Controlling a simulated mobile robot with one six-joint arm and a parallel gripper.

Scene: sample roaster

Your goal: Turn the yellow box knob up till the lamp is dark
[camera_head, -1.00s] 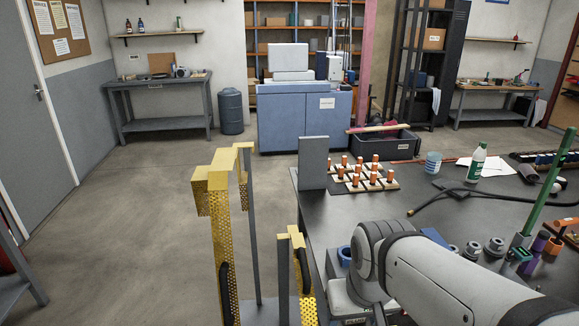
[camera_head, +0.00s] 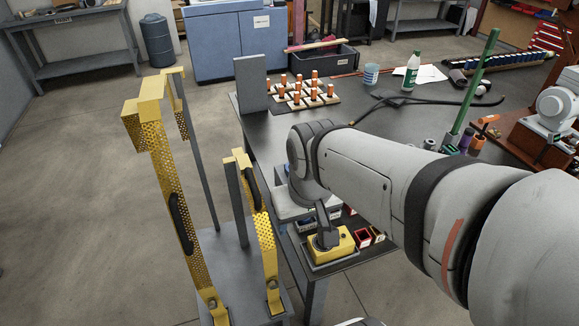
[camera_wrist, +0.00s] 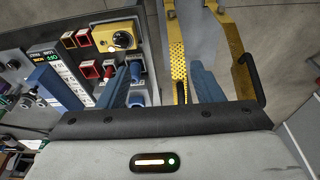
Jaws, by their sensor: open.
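The yellow box (camera_head: 345,246) sits at the near end of the dark bench in the head view, partly covered by a dark grey part. In the wrist view the yellow box (camera_wrist: 104,35) is at the upper left, with a round dark knob (camera_wrist: 122,40) on it. My gripper (camera_wrist: 160,75) is open and empty, with two blue-grey fingers. The box lies up and left of the left finger in the wrist view, with no contact visible.
Red-framed square pieces (camera_wrist: 83,37) sit beside the box. A yellow perforated guard frame (camera_head: 170,180) stands left of the bench, and its bars show between and beyond my fingers in the wrist view. Orange-topped pegs (camera_head: 303,90) stand farther back. Open floor lies left.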

